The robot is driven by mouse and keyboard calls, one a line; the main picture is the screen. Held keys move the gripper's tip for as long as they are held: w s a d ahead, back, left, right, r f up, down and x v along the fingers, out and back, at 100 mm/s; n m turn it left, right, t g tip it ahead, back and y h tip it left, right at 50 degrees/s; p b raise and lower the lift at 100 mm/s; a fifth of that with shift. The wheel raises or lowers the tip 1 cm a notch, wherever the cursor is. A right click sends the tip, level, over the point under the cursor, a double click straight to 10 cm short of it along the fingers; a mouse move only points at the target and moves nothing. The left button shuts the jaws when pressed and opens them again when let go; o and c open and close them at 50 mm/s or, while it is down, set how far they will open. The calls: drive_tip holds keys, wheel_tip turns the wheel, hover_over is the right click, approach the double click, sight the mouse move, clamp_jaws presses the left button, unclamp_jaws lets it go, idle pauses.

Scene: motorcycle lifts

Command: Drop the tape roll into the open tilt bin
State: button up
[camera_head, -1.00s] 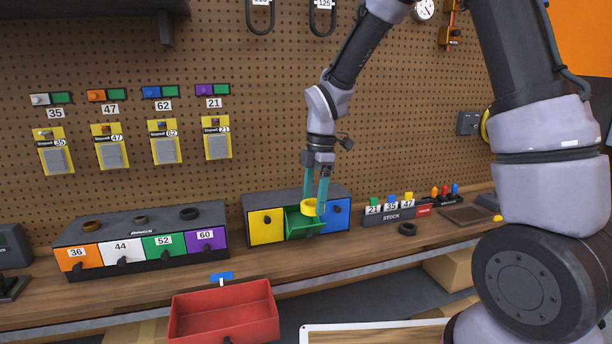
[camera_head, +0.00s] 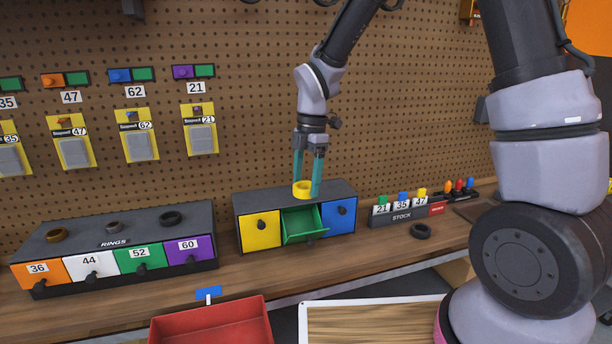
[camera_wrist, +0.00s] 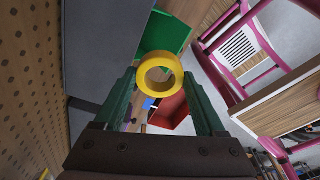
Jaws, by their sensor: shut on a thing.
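My gripper (camera_head: 308,183) is shut on a yellow tape roll (camera_head: 302,194), held by its sides between two teal fingers. In the wrist view the roll (camera_wrist: 160,66) sits between the fingertips (camera_wrist: 160,82) with its hole facing the camera. The roll is above the green open tilt bin (camera_head: 305,237), the middle bin of a grey bin unit (camera_head: 274,205) on the bench. The green bin is tilted out at the front. It also shows in the wrist view (camera_wrist: 163,32), beyond the roll. The roll appears clear of the bin.
The yellow bin (camera_head: 259,231) and blue bin (camera_head: 341,216) on either side are closed. A red tray (camera_head: 225,325) is below.

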drive_tip(key=shift+f, duration=1.8)
drive_tip(key=o, duration=1.3)
drive_tip(key=r, duration=0.7)
drive_tip(key=d+r, duration=0.1)
drive_tip(key=r, duration=0.2)
drive_tip(key=shift+w+r, duration=0.35)
drive_tip(key=shift+d, duration=0.1)
drive_tip(key=s+d+r+m+t, duration=0.2)
drive_tip(key=s+d+r+m, duration=0.2)
drive_tip(key=d+m, duration=0.3)
drive_tip(key=s+d+r+m+t, duration=0.3)
drive_tip(key=d+r+m, duration=0.3)
drive_tip(key=m, duration=0.6)
drive_tip(key=s+d+r+m+t, duration=0.3)
drive_tip(key=s+d+r+m, duration=0.2)
drive_tip(key=d+m, duration=0.3)
drive_tip(key=shift+s+d+r+m+y, duration=0.2)
drive_tip(key=shift+s+m, duration=0.1)
drive_tip(key=shift+m, duration=0.25)
drive_tip(key=shift+s+d+r+m+y, duration=0.1)
drive_tip(key=shift+s+m+y, duration=0.15)
drive_tip(key=shift+m, duration=0.3)
